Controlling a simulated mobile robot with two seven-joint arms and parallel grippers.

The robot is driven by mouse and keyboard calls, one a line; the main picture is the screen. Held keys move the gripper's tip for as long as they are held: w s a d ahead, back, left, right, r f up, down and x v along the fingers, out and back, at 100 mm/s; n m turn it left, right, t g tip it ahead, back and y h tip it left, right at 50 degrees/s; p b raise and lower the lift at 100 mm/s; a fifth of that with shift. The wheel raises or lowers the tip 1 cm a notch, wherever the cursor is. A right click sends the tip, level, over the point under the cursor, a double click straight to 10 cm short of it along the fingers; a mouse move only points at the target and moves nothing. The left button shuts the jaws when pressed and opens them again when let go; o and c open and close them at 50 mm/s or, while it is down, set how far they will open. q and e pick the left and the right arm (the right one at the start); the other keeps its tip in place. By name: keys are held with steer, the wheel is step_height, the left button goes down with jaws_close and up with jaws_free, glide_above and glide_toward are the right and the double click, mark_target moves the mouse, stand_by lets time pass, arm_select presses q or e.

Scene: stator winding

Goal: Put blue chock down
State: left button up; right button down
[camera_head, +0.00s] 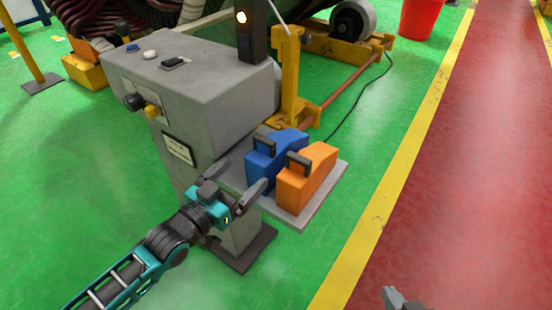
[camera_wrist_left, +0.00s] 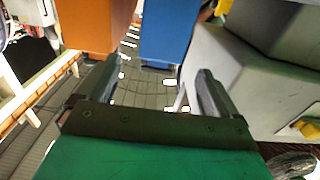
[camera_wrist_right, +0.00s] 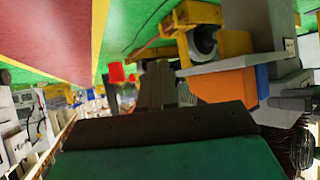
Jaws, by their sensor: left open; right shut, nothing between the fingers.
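The blue chock (camera_head: 277,150) rests on the small grey shelf (camera_head: 325,190) on the side of the grey control cabinet, left of and touching or very near the orange chock (camera_head: 308,180). Each has a dark handle. My left gripper (camera_head: 243,185) is open and empty in front of the shelf, its fingers apart from the blue chock. In the left wrist view the blue chock (camera_wrist_left: 166,30) shows beyond the open fingers, with the orange chock (camera_wrist_left: 95,22) left of it. My right gripper (camera_head: 393,297) shows only its tip at the bottom edge; in the right wrist view its fingers are together.
The grey control cabinet (camera_head: 200,90) with knobs and a lamp stands left of the shelf. A yellow frame (camera_head: 290,75) rises behind the chocks. The green floor, yellow line and red walkway (camera_head: 470,170) to the right are clear. A red bucket (camera_head: 422,18) stands far back.

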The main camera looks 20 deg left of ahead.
mark_target(254, 165)
arm_select(q)
steer(key=x, duration=0.4)
steer(key=shift+w+b, duration=0.2)
steer(key=shift+b, duration=0.2)
steer(key=shift+w+d, duration=0.2)
steer(key=shift+w, duration=0.25)
steer(key=b+x, duration=0.1)
steer(key=x, duration=0.3)
steer(key=shift+f+b, duration=0.15)
steer(key=shift+b, duration=0.25)
steer(key=shift+w+d, duration=0.2)
steer(key=shift+w, duration=0.35)
arm_select(e)
steer(key=shift+w+a+f, duration=0.15)
steer(key=shift+w+f, duration=0.05)
steer(key=shift+f, duration=0.2)
steer(key=shift+w+a+f, duration=0.15)
steer(key=shift+f, duration=0.2)
arm_select(q)
steer(key=shift+c, duration=0.2)
